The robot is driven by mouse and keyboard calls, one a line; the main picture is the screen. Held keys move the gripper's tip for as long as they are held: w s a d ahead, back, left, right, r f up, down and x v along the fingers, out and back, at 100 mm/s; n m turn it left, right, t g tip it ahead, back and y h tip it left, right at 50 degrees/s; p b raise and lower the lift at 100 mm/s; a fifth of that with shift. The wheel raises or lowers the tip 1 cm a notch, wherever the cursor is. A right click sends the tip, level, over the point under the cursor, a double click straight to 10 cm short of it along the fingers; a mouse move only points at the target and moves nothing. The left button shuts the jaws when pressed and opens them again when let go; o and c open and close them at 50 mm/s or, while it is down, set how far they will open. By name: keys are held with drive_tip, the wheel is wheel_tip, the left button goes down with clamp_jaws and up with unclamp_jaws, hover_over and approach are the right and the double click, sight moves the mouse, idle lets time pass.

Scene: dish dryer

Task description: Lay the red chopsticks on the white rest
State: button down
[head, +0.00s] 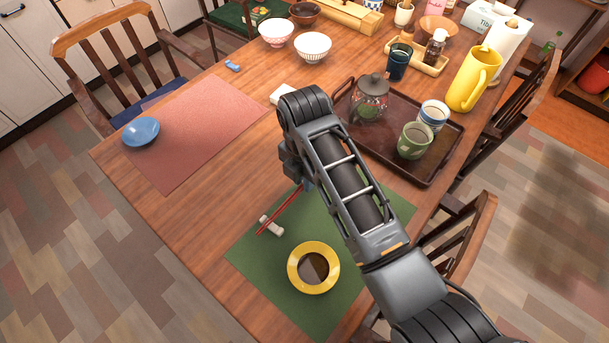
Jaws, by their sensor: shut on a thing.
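The red chopsticks (284,211) slant over the green placemat (342,238). Their lower-left ends pass over the small white rest (277,231), and their upper-right ends disappear under my arm. I cannot tell whether they touch the rest or hang just above it. My gripper (302,181) is mostly hidden by the arm's end, just above the upper-right end of the chopsticks. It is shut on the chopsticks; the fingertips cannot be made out.
A yellow-rimmed bowl (295,280) stands on the green placemat near the rest. A pink placemat (205,130) with a blue dish (141,131) is at left, otherwise clear.

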drive_tip(key=shift+f, duration=0.55)
drive_tip(key=c, duration=1.1)
unclamp_jaws()
drive_tip(key=shift+o, duration=0.2)
drive_tip(key=shift+r, duration=0.15)
wheel_tip(320, 180, up, 13)
drive_tip(key=p, duration=0.2)
